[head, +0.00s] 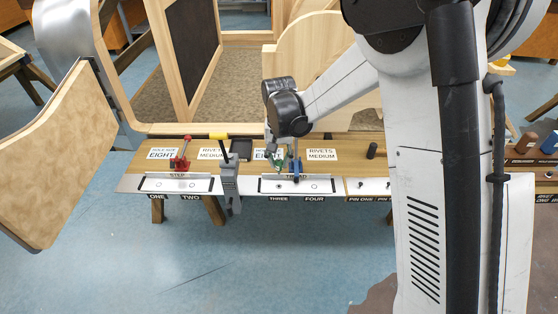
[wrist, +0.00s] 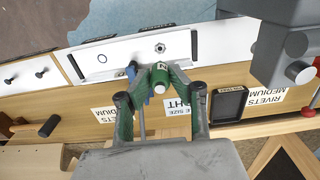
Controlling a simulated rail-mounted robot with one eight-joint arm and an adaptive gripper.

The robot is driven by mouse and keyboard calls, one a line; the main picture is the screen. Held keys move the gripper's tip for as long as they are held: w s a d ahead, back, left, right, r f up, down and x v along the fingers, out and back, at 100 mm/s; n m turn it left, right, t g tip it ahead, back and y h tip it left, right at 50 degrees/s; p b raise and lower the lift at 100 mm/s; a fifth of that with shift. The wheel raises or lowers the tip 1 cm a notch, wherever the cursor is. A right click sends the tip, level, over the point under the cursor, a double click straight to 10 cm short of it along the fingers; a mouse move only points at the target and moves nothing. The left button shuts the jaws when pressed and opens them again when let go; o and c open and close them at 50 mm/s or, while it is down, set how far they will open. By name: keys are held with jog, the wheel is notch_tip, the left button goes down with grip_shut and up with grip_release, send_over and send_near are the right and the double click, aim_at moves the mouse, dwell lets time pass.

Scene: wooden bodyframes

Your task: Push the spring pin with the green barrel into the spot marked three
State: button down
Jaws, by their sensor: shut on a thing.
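The spring pin with the green barrel (wrist: 159,76) is between the fingertips of my gripper (wrist: 163,74) in the wrist view. In the head view my gripper (head: 283,160) is over the bench behind the middle plate, and the green barrel is small and partly hidden there. The middle white plate (head: 297,180) has two round holes above the labels THREE (head: 278,199) and FOUR (head: 314,199). In the wrist view the spot three hole (wrist: 160,48) lies just beyond the green barrel. The pin's tip is hidden.
A blue-handled pin (head: 296,168) stands close beside my gripper; it also shows in the wrist view (wrist: 132,72). A grey clamp (head: 230,182) stands left of the middle plate. A red-handled tool (head: 182,152) is at the left plate. A black peg (head: 371,151) stands at right.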

aim_at(279, 172)
jog(key=shift+f+b, duration=1.8)
jog(key=shift+f, duration=0.75)
jog(key=shift+b, duration=0.55)
jog(key=shift+f+b, duration=1.45)
jog(key=shift+f, duration=0.3)
jog(key=c, duration=1.5)
grip_release()
notch_tip(279, 172, up, 12)
jog(key=shift+r, duration=0.1)
